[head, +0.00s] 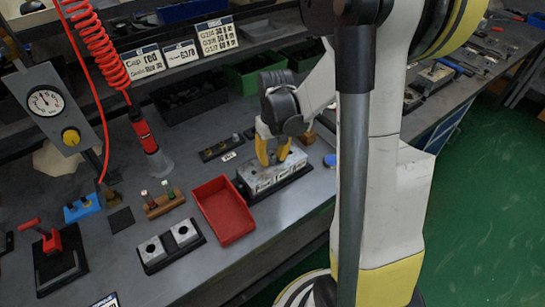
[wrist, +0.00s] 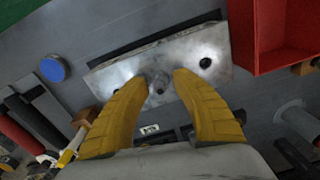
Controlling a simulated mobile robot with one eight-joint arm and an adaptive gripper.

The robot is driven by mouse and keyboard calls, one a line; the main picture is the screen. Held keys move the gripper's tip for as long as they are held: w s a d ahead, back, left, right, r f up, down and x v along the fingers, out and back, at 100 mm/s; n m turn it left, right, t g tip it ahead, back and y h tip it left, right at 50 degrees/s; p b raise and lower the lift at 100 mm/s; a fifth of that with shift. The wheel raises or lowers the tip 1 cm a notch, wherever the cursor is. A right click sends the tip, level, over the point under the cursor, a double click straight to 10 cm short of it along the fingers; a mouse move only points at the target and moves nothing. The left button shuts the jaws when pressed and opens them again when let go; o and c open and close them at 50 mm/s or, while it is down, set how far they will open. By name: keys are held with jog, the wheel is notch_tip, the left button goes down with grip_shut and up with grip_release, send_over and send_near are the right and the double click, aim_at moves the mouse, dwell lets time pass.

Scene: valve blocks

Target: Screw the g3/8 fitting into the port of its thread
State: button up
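A grey metal valve block (head: 262,179) lies on a dark base on the bench, right of the red tray. In the wrist view the block (wrist: 115,87) fills the upper middle, with a dark open port (wrist: 205,63) in its top. A small grey fitting (wrist: 158,84) stands at the block's top face. My gripper (head: 272,161) points down over the block. In the wrist view my gripper's (wrist: 161,78) yellow fingertips straddle the fitting and look slightly apart from it. How deep the fitting sits, and its thread size, I cannot tell.
A red tray (head: 223,236) is just left of the block. A dark strip with small fittings (head: 219,149) lies behind it. A blue disc (head: 330,160) lies right.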

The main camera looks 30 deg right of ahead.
jog(key=shift+n, duration=0.8)
grip_shut()
